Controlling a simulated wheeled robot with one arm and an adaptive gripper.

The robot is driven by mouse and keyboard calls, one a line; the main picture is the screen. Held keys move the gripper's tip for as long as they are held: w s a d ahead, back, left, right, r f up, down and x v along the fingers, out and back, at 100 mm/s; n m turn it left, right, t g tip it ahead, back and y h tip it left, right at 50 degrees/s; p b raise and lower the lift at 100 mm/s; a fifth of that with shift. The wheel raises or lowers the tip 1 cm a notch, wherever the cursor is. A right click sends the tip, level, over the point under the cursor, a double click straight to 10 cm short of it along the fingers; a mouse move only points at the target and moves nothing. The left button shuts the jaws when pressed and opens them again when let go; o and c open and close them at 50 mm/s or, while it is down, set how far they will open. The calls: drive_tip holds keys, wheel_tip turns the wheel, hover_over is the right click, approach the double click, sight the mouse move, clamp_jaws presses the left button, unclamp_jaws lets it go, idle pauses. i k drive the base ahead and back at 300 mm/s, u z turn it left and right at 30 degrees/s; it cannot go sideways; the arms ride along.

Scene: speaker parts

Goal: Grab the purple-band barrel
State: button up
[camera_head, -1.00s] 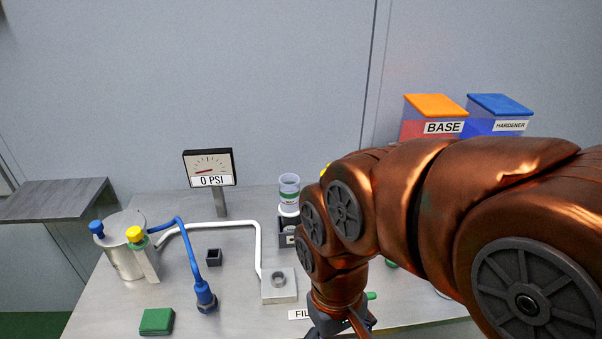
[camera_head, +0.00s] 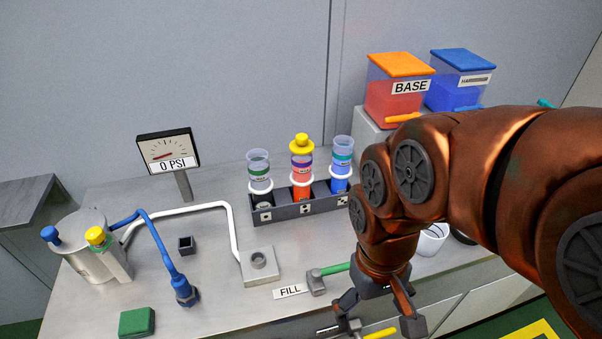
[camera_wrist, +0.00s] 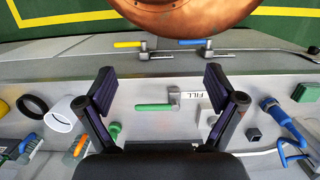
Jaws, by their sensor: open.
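Three clear barrels stand upright in a dark rack (camera_head: 325,205) in the head view. The middle barrel (camera_head: 302,170) has red contents, a yellow cap and what looks like a purple band near its top. The left barrel (camera_head: 259,170) has a green label; the right barrel (camera_head: 341,165) has blue contents and a green-teal band. My gripper (camera_head: 375,324) is open and empty, pointing down in front of the rack, near the bench's front edge.
A green-handled valve (camera_head: 318,281) sits beside the FILL label (camera_head: 289,291). A white cup (camera_head: 432,238) stands right of my arm. A fill block (camera_head: 259,265), hose (camera_head: 150,235), gauge (camera_head: 168,150) and pot (camera_head: 82,245) occupy the left. BASE (camera_head: 398,100) and HARDENER (camera_head: 460,90) bins stand behind.

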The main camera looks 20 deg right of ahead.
sight(302, 176)
drive_tip(key=z, duration=1.3)
drive_tip(key=k, duration=1.25)
drive_tip(key=u, duration=1.4)
drive_tip(key=i, duration=1)
